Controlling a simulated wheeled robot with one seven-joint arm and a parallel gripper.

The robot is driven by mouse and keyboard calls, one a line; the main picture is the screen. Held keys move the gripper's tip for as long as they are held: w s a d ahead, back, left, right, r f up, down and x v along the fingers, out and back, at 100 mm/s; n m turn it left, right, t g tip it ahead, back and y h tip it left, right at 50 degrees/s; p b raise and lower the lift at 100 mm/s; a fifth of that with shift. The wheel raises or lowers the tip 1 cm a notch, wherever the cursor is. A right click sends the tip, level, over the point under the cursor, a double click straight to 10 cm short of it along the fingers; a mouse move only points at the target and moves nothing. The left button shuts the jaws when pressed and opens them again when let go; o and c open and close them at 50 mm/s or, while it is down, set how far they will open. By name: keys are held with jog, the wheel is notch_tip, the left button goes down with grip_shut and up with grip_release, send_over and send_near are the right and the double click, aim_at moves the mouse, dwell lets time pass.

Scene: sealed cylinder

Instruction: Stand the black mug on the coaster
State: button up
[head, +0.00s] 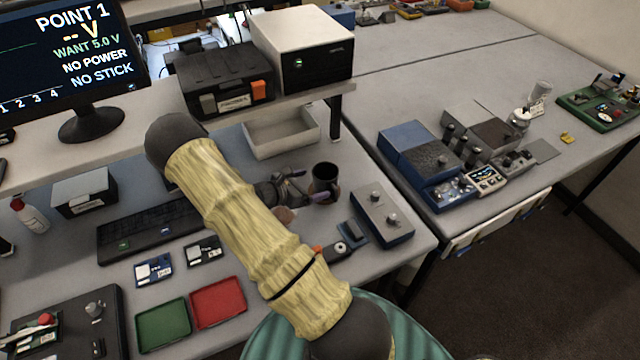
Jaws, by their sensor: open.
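The black mug (326,178) stands upright on the grey bench, its dark opening facing up. My gripper (301,186) is just left of the mug, low over the bench, with its open fingers pointing toward it. One fingertip overlaps the mug's left side in the picture; I cannot tell whether it touches. A brown round piece, which looks like the coaster (285,215), lies on the bench just below my gripper in the picture, left of and nearer than the mug. My arm hides part of it, and its visible top looks empty.
A blue-grey box with knobs (383,214) stands right of and nearer than the mug. An empty white tray (282,133) lies behind it, under the shelf (338,91). Green (163,324) and red (218,302) trays lie at the front left.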

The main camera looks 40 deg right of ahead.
jog(key=b+v, duration=0.1)
jog(key=v, duration=0.5)
jog(key=shift+a, duration=0.15)
jog(key=shift+r, duration=0.15)
jog(key=s+a+r+m+t+y, duration=0.1)
jog(key=s+a+r+m+y, duration=0.5)
jog(key=a+m, duration=0.3)
jog(key=s+a+r+m+t+y, duration=0.1)
jog(key=s+a+r+m+y, duration=0.5)
jog(key=a+r+m+y, duration=0.1)
jog(key=a+r+m, duration=0.1)
jog(key=a+m, duration=0.1)
jog(key=shift+s+a+t+y, duration=0.25)
jog(key=shift+s+t+y, duration=0.05)
jog(key=shift+s+t, duration=0.1)
jog(key=shift+r, duration=0.1)
dwell(0.4)
